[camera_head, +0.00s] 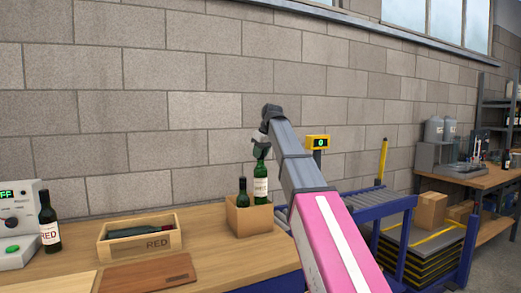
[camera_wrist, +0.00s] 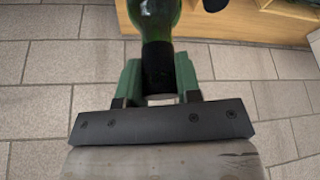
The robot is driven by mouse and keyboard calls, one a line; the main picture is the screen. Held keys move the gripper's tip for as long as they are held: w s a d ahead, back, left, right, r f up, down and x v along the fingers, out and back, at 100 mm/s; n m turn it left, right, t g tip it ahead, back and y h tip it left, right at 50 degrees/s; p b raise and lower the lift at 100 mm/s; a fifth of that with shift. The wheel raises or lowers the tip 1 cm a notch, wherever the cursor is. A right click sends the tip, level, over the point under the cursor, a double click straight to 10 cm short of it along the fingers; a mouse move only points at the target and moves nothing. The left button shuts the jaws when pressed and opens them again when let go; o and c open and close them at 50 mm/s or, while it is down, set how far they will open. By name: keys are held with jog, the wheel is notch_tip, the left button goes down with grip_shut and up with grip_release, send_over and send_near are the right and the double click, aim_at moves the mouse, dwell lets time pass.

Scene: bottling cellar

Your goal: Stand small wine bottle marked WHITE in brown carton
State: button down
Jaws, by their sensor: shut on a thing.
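The green wine bottle with a white label (camera_head: 261,186) stands upright under my gripper (camera_head: 262,147). Its label shows letters that look like WHITE, though small. My gripper is shut on its dark neck; in the wrist view the neck sits between the green fingers (camera_wrist: 160,88) and the green body (camera_wrist: 155,14) extends beyond. The brown carton (camera_head: 254,221) stands on the bench, with a smaller dark bottle (camera_head: 242,192) in it. The held bottle is at the carton's right side, its lower end at the rim; I cannot tell how far inside it is.
A brown board (camera_head: 149,273) lies in front. A bottle marked RED (camera_head: 49,224) stands by a grey device (camera_head: 20,222) at far left. A blue roller frame (camera_head: 366,205) is right.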

aim_at(261, 178)
jog(key=shift+f, duration=5.5)
grip_release()
jog(key=shift+f, duration=0.1)
jog(key=shift+r, duration=4.55)
